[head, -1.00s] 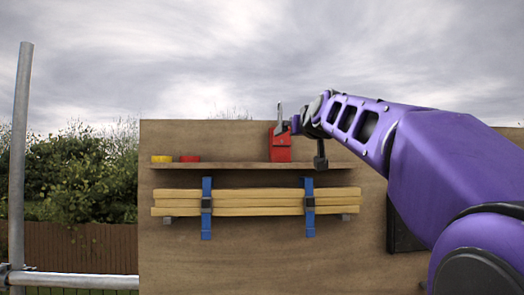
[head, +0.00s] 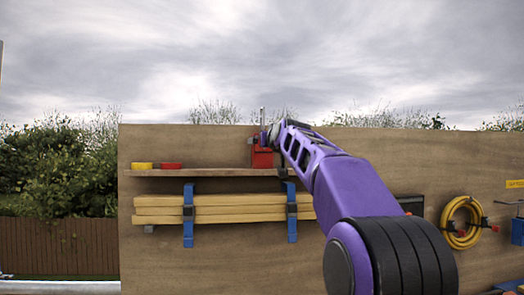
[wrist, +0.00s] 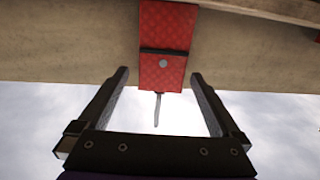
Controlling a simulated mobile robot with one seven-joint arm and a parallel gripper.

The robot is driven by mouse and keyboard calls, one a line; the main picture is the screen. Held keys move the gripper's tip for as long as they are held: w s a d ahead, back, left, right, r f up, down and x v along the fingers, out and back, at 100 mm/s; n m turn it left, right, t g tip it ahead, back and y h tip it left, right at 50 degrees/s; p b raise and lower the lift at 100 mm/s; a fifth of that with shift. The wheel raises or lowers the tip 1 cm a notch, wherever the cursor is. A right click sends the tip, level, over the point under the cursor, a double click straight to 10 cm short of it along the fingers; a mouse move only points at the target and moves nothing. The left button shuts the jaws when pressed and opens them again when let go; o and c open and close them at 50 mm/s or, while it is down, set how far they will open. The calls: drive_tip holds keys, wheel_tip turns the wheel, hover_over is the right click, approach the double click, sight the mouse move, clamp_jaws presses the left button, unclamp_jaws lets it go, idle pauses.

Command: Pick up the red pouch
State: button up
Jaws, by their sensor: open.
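The red pouch (head: 262,159) stands upright on the right part of a wooden shelf, partly covered by my arm in the head view. In the wrist view, which is upside down, the pouch (wrist: 168,30) shows a dark band, a round grey stud and a thin metal piece sticking out of its top end. My gripper (wrist: 160,74) is open, with one finger on each side of the pouch's top end in the picture. I see no contact with the pouch. In the head view my gripper (head: 266,136) is small, at the pouch's top.
The shelf (head: 200,173) also holds a yellow item (head: 142,166) and a red item (head: 171,166) at its left. Below are wooden battens (head: 240,207) in blue straps. A coiled yellow hose (head: 461,222) hangs on the board at the right. Above the board is open sky.

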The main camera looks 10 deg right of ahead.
drive_tip(key=shift+w+a+f+p, duration=0.15)
drive_tip(key=shift+w+p, duration=0.5)
drive_tip(key=shift+w, duration=0.65)
drive_tip(key=shift+w+a+f+p, duration=0.15)
drive_tip(key=shift+w+p, duration=0.5)
drive_tip(key=shift+w, duration=0.6)
drive_tip(key=shift+r, duration=0.1)
drive_tip(key=shift+c, duration=0.2)
clamp_jaws()
